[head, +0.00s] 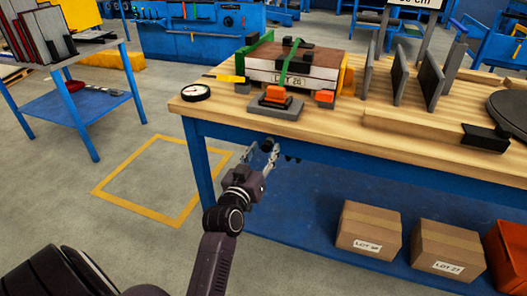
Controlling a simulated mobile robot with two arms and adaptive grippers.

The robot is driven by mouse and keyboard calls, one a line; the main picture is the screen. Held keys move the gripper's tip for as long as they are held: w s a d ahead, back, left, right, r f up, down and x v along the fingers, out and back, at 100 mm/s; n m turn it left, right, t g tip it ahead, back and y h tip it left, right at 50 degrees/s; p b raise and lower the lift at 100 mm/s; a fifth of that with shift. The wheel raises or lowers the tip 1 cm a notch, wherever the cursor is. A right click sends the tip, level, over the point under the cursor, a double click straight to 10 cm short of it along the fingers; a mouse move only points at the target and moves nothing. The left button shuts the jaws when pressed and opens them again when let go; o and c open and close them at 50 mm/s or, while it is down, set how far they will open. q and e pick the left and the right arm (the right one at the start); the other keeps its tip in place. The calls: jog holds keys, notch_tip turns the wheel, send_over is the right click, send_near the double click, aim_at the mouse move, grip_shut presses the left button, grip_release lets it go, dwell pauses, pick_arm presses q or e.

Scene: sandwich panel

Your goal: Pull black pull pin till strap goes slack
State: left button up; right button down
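A layered panel stack (262,75) with a brown top, pale sides and a "LOT 26" label lies on the wooden bench top. An orange-and-black piece (275,96) rests on a grey base in front of the stack. My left gripper (261,156) has its fingers spread, empty, in front of the bench and below its top edge. My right gripper is out of view.
A round dial gauge (195,92) lies at the bench's left corner. Grey upright plates (399,72) stand right of the stack, with a dark round plate (511,108) farther right. Cartons (369,228) sit on the blue lower shelf.

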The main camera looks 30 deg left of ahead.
pick_arm(q)
jog(key=v, duration=1.2)
jog(key=shift+d+f, duration=0.1)
jog(key=shift+f, duration=0.05)
dwell(0.4)
